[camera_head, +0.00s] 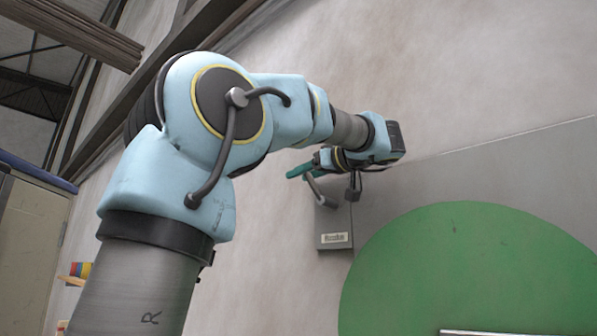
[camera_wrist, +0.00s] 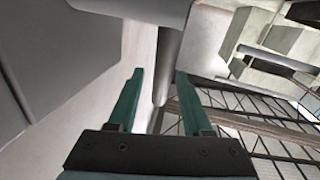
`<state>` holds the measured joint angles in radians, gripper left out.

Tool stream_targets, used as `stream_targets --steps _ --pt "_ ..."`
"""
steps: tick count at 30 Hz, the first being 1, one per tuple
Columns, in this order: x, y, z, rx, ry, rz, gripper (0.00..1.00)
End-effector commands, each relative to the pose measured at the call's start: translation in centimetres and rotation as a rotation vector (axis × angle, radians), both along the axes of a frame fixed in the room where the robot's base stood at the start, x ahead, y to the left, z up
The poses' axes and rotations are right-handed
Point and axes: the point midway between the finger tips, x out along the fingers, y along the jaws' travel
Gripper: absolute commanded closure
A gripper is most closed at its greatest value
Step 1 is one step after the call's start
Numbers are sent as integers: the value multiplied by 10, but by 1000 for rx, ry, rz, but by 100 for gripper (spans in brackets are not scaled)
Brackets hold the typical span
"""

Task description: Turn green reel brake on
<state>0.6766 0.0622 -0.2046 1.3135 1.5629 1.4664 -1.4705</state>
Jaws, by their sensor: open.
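A large green disc (camera_head: 460,265), which looks like the green reel, stands at the right in the head view. Beside it is a grey box (camera_head: 333,215) with a small label (camera_head: 335,238) too small to read. A grey lever (camera_head: 318,190) sticks up from this box. My gripper (camera_head: 298,171) has green fingers and is at the lever's upper end. In the wrist view my gripper (camera_wrist: 157,85) is open, and a grey bar (camera_wrist: 168,60), apparently the lever, runs between and beyond the fingers. I cannot tell whether either finger touches it.
A grey panel (camera_head: 480,170) extends behind the disc and the wrist. A plain wall (camera_head: 480,70) is behind. A cabinet (camera_head: 30,250) stands at the far left. In the wrist view a large grey surface (camera_wrist: 60,60) is close on the left, and roof beams (camera_wrist: 250,120) show at the right.

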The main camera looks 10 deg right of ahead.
Motion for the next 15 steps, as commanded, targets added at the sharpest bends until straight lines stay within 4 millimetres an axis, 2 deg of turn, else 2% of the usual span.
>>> stream_targets --steps 6,15 --pt "15 10 1 -1 0 2 50" --pt "16 11 0 -1 -1 0 50"
